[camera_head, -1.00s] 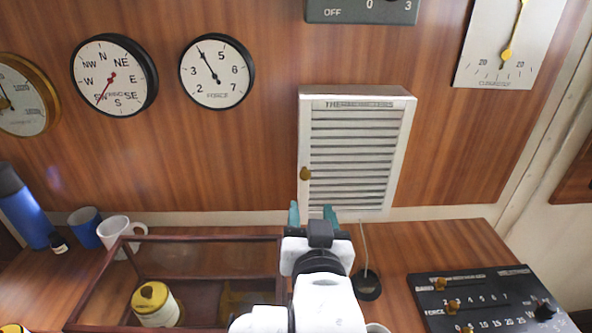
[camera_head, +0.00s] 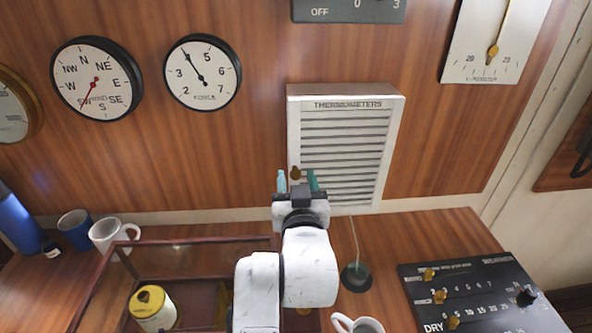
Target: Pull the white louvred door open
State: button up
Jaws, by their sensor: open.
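The white louvred door (camera_head: 345,150) is the front of a shallow white box on the wooden wall, labelled "THERMOMETERS". It looks shut. Its small brass knob (camera_head: 295,173) is at the door's left edge, below mid-height. My gripper (camera_head: 297,180) is open, its two teal fingertips pointing up at the wall. In the picture the knob shows between the fingertips. I cannot tell whether the fingers touch it or how far in front of it they are. My gripper and arm hide part of the door's lower left corner.
A glass-topped wooden case (camera_head: 190,250) with a yellow-lidded jar (camera_head: 152,308) is on the desk at left. A white mug (camera_head: 357,325) stands near the front, right of my arm. A black control panel (camera_head: 480,292) lies at right. Gauges hang on the wall.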

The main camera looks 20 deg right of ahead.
jog(key=shift+w+d, duration=0.2)
jog(key=shift+w, duration=0.4)
jog(key=shift+c, duration=0.2)
grip_shut()
